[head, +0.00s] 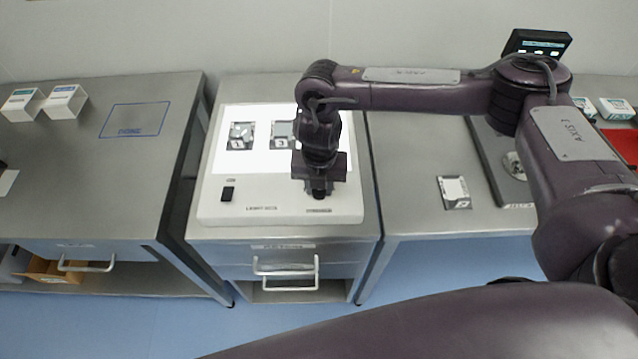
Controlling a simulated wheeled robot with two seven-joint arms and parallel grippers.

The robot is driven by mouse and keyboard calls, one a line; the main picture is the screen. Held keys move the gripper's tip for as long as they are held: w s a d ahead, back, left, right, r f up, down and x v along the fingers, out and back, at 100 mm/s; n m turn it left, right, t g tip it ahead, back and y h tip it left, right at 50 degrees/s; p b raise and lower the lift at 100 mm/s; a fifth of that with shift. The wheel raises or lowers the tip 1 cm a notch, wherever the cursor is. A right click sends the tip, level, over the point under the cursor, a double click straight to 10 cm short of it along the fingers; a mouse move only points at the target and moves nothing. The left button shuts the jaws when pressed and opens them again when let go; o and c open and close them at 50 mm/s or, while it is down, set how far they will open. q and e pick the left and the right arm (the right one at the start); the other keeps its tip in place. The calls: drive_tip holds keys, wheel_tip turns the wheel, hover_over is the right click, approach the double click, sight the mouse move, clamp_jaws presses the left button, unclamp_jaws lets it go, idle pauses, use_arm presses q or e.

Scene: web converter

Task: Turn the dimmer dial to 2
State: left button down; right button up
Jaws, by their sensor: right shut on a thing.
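The light box (212,196) is a white unit with a bright lit top, standing on the middle steel bench. My right gripper (318,190) points down at the front right of its panel, just behind a small label (319,211). It is shut on the dimmer dial there. The gripper covers the dial almost wholly, so its pointer and number marks cannot be read. My left gripper is not in view.
A black rocker switch (227,194) sits at the panel's left. Two small clear packets (241,136) (282,135) lie on the lit top. Another packet (454,192) lies on the right bench. White boxes (65,101) stand on the left bench, beside a blue outlined area (136,119).

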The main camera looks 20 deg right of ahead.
drive_tip(key=shift+w+r+m, duration=0.1)
drive_tip(key=shift+m, duration=0.5)
drive_tip(key=o, duration=1)
drive_tip(key=shift+c, duration=0.2)
wheel_tip(320, 180, up, 6)
drive_tip(key=shift+r+b, duration=0.25)
drive_tip(key=shift+b, duration=0.1)
drive_tip(key=shift+r, duration=0.65)
drive_tip(key=shift+f, duration=0.1)
